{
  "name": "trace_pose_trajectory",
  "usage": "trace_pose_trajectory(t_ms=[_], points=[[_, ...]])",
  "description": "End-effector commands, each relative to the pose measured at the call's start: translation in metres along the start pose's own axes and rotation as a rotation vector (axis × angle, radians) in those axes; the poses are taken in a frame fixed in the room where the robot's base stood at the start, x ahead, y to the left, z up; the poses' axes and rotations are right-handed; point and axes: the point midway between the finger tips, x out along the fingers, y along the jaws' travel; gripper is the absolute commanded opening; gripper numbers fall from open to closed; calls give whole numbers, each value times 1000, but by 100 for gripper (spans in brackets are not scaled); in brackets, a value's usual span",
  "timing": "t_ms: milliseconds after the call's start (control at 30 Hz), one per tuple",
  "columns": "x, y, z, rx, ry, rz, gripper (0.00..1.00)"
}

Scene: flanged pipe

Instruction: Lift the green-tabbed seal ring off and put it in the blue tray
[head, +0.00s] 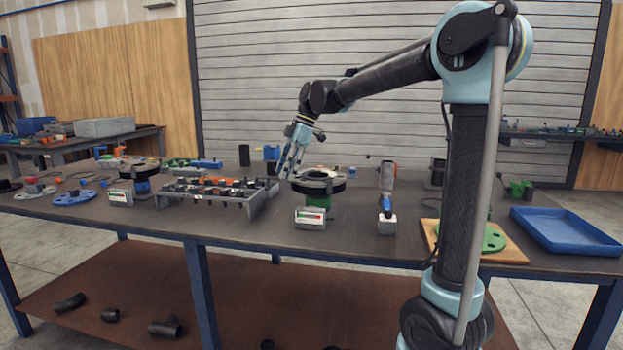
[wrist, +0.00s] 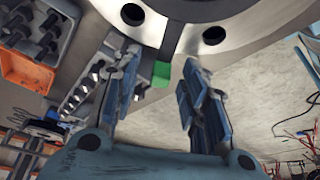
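A dark flanged pipe (head: 318,188) with a pale top face stands on a green base at the middle of the table. In the wrist view the grey flange (wrist: 262,25) with bolt holes fills the top. The seal ring's green tab (wrist: 162,74) shows at the flange's near edge; I cannot clearly tell the rest of the ring from the flange. My gripper (head: 288,168) is just left of and above the flange. In the wrist view my gripper (wrist: 158,66) is open, its fingers on either side of the green tab, with nothing held. The blue tray (head: 565,232) lies empty at the table's right end.
A grey divided rack (head: 215,190) of fittings is left of the flange. A labelled box (head: 310,217) and a blue-topped bottle (head: 387,215) stand in front and right. An orange bin (wrist: 25,72) shows in the wrist view.

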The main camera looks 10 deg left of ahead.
Motion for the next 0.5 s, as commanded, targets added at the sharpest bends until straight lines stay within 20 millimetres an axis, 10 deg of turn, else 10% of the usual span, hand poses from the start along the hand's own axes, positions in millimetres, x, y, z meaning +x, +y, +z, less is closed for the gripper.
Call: trace_pose_trajectory(t_ms=[133,333,500], points=[[0,0,0,0,0,0,40],[0,0,0,0,0,0,0],[0,0,-2,-1,0,-1,0]])
